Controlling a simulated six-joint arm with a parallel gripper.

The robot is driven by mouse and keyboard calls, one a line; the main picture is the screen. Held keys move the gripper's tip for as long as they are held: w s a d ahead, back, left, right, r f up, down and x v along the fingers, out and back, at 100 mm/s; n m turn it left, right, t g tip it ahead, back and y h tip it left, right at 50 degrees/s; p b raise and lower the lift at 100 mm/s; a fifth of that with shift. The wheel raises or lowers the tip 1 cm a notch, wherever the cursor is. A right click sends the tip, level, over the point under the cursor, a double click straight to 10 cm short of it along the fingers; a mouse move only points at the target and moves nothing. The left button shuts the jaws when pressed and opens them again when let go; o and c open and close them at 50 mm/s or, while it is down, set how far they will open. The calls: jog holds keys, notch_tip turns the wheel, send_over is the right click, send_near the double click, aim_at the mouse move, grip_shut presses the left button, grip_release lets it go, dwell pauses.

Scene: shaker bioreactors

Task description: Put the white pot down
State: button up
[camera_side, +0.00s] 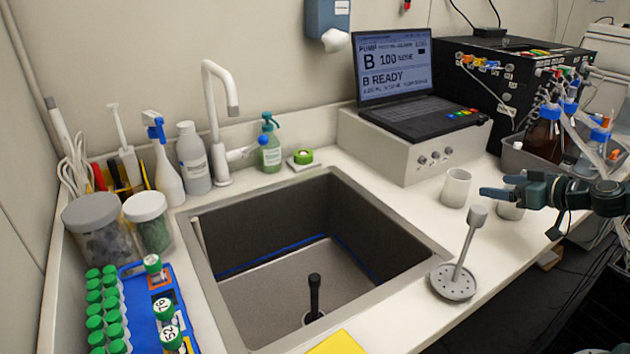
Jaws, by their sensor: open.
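Two white pots are on the counter to the right of the sink. One white pot (456,188) stands upright in front of the laptop's base box, clear of my gripper. The other white pot (509,212) is just below and behind my gripper (500,187), which partly hides it. It appears upright on the counter. My gripper comes in from the right edge, with its fingers pointing left and apart. I cannot tell whether the fingers touch this pot.
A grey strainer-like tool with an upright handle (463,250) stands at the counter's front right. The sink (432,258) opens to the left. A laptop (395,75) on a box and a grey tray of bottles (515,158) stand behind. Little free counter lies between them.

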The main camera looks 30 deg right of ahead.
jog(key=shift+o, duration=0.3)
notch_tip(320, 180, up, 11)
jog(key=n+g+y, duration=0.1)
jog(key=n+g, duration=0.2)
jog(key=g, duration=0.4)
send_near(461, 172)
jog(key=v, duration=0.3)
jog(key=shift+w+a+r+m+g+h, duration=0.5)
jog(key=shift+w+a+r+m+g, duration=1.45)
jog(key=shift+w+g, duration=1.15)
jog(key=shift+n, duration=0.45)
jog(key=shift+s+d+f, duration=0.1)
jog(key=shift+s+f, duration=0.05)
jog(key=shift+f, duration=1)
jog(key=shift+s+d+f, duration=0.1)
jog(key=shift+s+f, duration=0.05)
jog(key=shift+f, duration=1.05)
jog(key=shift+f, duration=0.1)
jog(key=shift+f, duration=4.15)
